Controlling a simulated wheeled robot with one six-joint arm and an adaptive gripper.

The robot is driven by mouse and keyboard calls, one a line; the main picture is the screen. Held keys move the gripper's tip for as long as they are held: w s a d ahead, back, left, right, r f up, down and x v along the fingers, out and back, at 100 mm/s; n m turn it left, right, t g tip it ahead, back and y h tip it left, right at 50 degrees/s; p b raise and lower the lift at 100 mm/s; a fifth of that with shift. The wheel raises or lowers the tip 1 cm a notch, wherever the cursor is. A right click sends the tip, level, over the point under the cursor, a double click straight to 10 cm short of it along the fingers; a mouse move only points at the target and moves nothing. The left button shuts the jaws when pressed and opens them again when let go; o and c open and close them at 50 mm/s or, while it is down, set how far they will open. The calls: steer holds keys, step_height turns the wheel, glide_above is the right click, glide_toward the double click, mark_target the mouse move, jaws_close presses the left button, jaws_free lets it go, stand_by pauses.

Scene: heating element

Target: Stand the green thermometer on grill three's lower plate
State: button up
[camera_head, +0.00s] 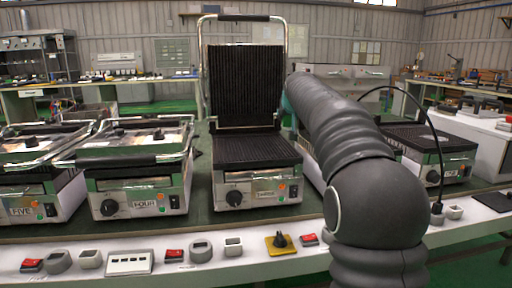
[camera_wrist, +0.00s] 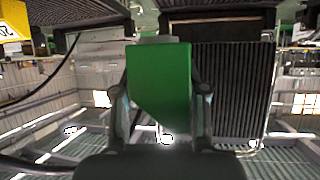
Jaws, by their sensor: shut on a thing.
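Grill three (camera_head: 257,190) stands in the middle of the bench in the head view, its label reading THREE. Its ribbed lid is raised upright, and its dark lower plate (camera_head: 255,149) is bare where visible. In the wrist view my gripper (camera_wrist: 163,92) is shut on the green thermometer (camera_wrist: 160,70), a flat green block between the two fingers. A ribbed dark plate (camera_wrist: 232,95) shows behind it; I cannot tell for sure which grill part this is. In the head view my arm hides the gripper and the thermometer, to the right of grill three.
Grill four (camera_head: 135,190) and grill five (camera_head: 35,195) stand left with lids down. Another grill (camera_head: 435,150) stands right, partly behind my arm. Switches and a yellow plate with a black knob (camera_head: 280,243) line the bench's front edge.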

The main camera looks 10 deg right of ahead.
steer(key=w+a+f, duration=0.1)
steer(key=a+f, duration=0.1)
steer(key=a, duration=0.1)
steer(key=a+f, duration=0.2)
steer(key=a, duration=0.1)
steer(key=w+a+f, duration=0.1)
steer(key=a+f, duration=0.1)
steer(key=a, duration=0.2)
steer(key=shift+w+b, duration=0.35)
steer(key=shift+b, duration=0.05)
steer(key=shift+f+b, duration=0.35)
steer(key=shift+f, duration=1.65)
steer(key=shift+f, duration=0.1)
steer(key=o, duration=1.2)
steer(key=shift+o, duration=0.2)
steer(key=shift+s, duration=0.1)
steer(key=b+v, duration=0.1)
steer(key=v, duration=1.1)
